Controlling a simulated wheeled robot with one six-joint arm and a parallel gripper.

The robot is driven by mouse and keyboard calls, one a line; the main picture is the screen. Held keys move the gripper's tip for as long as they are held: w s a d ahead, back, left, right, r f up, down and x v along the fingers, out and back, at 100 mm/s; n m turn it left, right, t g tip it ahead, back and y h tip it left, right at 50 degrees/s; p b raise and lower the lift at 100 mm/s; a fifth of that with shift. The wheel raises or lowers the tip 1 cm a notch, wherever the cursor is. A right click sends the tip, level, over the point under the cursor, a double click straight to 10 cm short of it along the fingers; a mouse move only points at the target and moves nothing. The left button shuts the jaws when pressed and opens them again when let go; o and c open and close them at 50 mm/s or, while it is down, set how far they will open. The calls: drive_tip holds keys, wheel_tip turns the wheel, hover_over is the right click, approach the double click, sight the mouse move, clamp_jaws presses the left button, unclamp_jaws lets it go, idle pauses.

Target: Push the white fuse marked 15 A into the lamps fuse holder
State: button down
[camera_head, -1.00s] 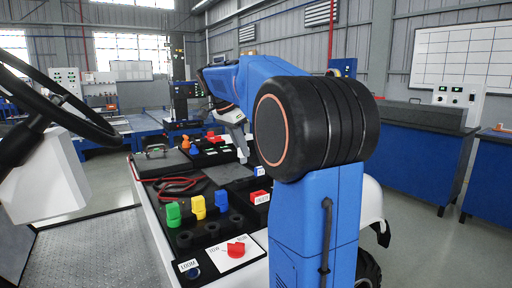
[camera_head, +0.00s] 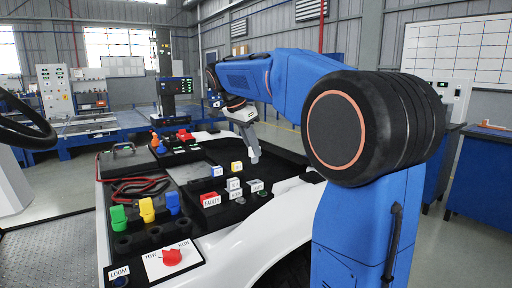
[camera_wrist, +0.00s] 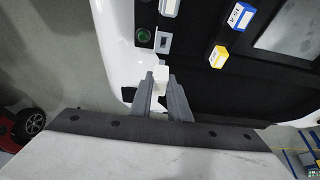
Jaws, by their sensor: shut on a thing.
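My gripper (camera_wrist: 163,97) is shut on the white fuse (camera_wrist: 160,76), which shows as a small pale block between the fingertips in the wrist view. In the head view, my gripper (camera_head: 253,157) is above the far side of the black panel, behind the small labelled blocks. I cannot read a 15 A mark on the held fuse. A small grey-white fitting (camera_wrist: 163,42) lies just beyond the fuse in the wrist view, beside a green round lamp (camera_wrist: 142,35). The lamps fuse holder's label is too small to read surely. The fuse appears apart from any holder.
A yellow-and-white fuse (camera_wrist: 217,57) and a blue-and-white fuse (camera_wrist: 239,16) stand nearby. In the head view, a red block (camera_head: 209,198) sits by a FAULTY label. Green, yellow and blue plugs (camera_head: 146,209) and a red knob (camera_head: 172,257) are nearer.

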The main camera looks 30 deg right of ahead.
sight(250, 155)
drive_tip(key=shift+f, duration=0.2)
drive_tip(key=shift+f, duration=2.7)
drive_tip(key=shift+f, duration=1.9)
drive_tip(key=c, duration=1.6)
unclamp_jaws()
drive_tip(key=shift+r, duration=0.1)
drive_tip(key=v, duration=1.7)
drive_tip(key=s+a+f+n+t+y, duration=0.1)
drive_tip(key=s+a+f+n, duration=0.2)
drive_tip(key=s+f+n, duration=0.3)
drive_tip(key=s+a+f+n+t+y, duration=0.2)
drive_tip(key=s+f+n, duration=0.3)
drive_tip(key=s+f, duration=0.9)
drive_tip(key=s+a+f+n+t+y, duration=0.1)
drive_tip(key=s+a+f+n, duration=0.2)
drive_tip(key=s+f+n, duration=0.3)
drive_tip(key=shift+s+a+f+n+t, duration=0.15)
drive_tip(key=shift+s+a+f, duration=0.05)
drive_tip(key=shift+s+f, duration=0.8)
drive_tip(key=shift+s+a+f+n+t, duration=0.15)
drive_tip(key=shift+s+f, duration=0.8)
